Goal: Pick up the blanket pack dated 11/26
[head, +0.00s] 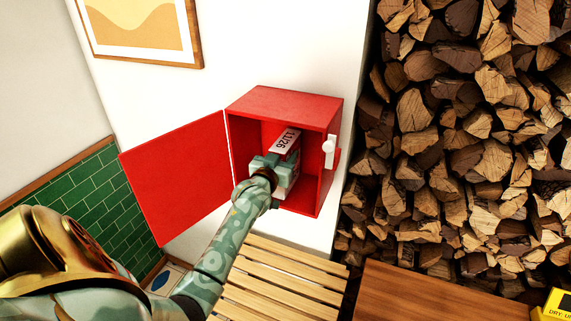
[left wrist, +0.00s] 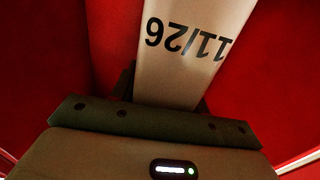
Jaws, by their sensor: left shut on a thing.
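The blanket pack dated 11/26 (head: 287,140) is a pale pack inside the open red wall cabinet (head: 290,104). Its date also shows upside down on the pack in the left wrist view (left wrist: 190,45). My left gripper (head: 275,162) reaches into the cabinet and is shut on the pack. In the left wrist view the gripper (left wrist: 168,95) has dark fingers at both sides of the pack, partly hidden. My right gripper is not in view.
The red cabinet door (head: 175,180) stands open to the left. A white handle (head: 329,150) is on the cabinet's right side. A slatted wooden bench (head: 275,285) is below. Stacked firewood (head: 460,130) fills the right. A yellow box (head: 558,305) sits at the lower right corner.

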